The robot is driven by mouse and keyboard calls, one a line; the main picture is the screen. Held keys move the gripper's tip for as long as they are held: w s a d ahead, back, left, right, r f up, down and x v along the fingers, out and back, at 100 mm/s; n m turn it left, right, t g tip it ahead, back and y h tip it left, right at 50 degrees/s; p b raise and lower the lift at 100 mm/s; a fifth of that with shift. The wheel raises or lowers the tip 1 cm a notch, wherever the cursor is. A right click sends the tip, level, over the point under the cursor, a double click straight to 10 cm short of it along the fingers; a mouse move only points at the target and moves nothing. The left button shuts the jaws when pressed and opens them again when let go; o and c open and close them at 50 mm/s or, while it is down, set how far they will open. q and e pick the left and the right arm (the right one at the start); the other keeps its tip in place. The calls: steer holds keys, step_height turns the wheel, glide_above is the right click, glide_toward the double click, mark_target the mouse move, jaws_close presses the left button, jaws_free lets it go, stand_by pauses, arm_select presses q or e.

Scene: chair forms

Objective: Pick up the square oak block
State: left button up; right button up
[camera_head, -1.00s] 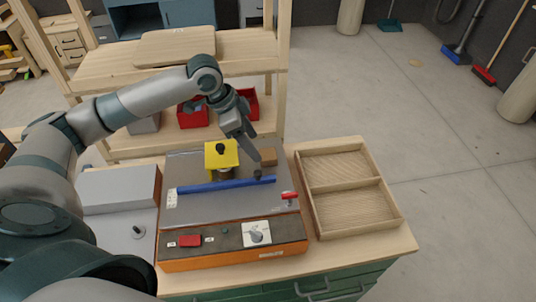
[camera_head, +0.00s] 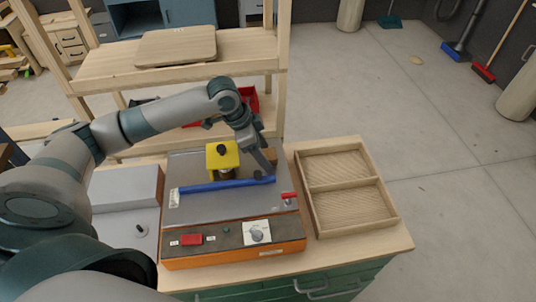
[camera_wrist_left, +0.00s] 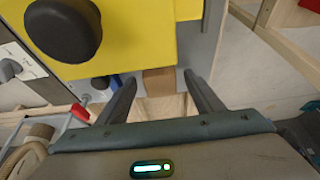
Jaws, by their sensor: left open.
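The square oak block (camera_head: 270,155) is on the grey top of the machine (camera_head: 210,208), just right of the yellow clamp head (camera_head: 222,157) with its black knob. My left gripper (camera_head: 264,174) points down in front of the block and hides part of it. In the left wrist view the gripper (camera_wrist_left: 159,78) is open, and the brown block (camera_wrist_left: 159,80) shows beyond and between its fingertips, apparently not gripped. The yellow clamp head (camera_wrist_left: 110,45) fills the upper left there, close to the fingers. My right gripper is not in view.
A blue bar (camera_head: 225,185) lies across the machine just in front of the block. A red handle (camera_head: 289,196) is at the right. A two-compartment wooden tray (camera_head: 312,208) stands to the right on the bench. A wooden shelf (camera_head: 110,68) rises behind.

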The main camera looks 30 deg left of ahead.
mark_target(271, 153)
arm_select(q)
steer(key=shift+f, duration=0.1)
steer(key=shift+c, duration=0.6)
steer(key=c, duration=1)
steer(key=shift+r, duration=0.2)
steer(key=shift+c, duration=0.2)
steer(key=shift+r, duration=0.25)
step_height(271, 153, up, 3)
steer(key=shift+d+r+b, duration=0.1)
steer(key=shift+r+b, duration=0.05)
steer(key=shift+b, duration=0.75)
steer(key=s+d+r+b, duration=0.2)
steer(key=s+d+r, duration=0.3)
steer(key=d, duration=0.5)
steer(key=shift+d+r, duration=0.15)
steer(key=shift+r, duration=0.8)
